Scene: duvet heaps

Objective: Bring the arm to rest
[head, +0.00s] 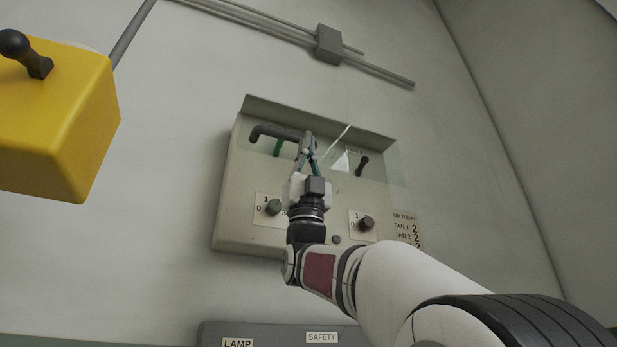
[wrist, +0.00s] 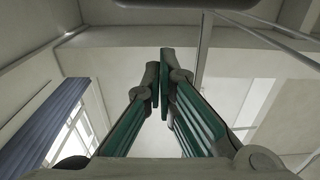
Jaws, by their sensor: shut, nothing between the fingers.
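My gripper (head: 309,145) is in front of the upper middle of a beige control box (head: 235,205) on the wall, at the end of my raised arm. Its fingers are closed together and empty; they also show pressed together in the wrist view (wrist: 163,88). In the head view the fingertips overlap the right end of a dark grey bar handle (head: 268,131) on the box. I cannot tell whether they touch it. The wrist view looks upward past the fingers to the ceiling.
The box carries two dark knobs (head: 273,207) (head: 366,223), a small lever (head: 362,165) and a clear cover (head: 395,171). A yellow box with a black lever (head: 60,120) is at left. A grey ledge labelled LAMP and SAFETY (head: 280,336) lies below. Open wall lies right.

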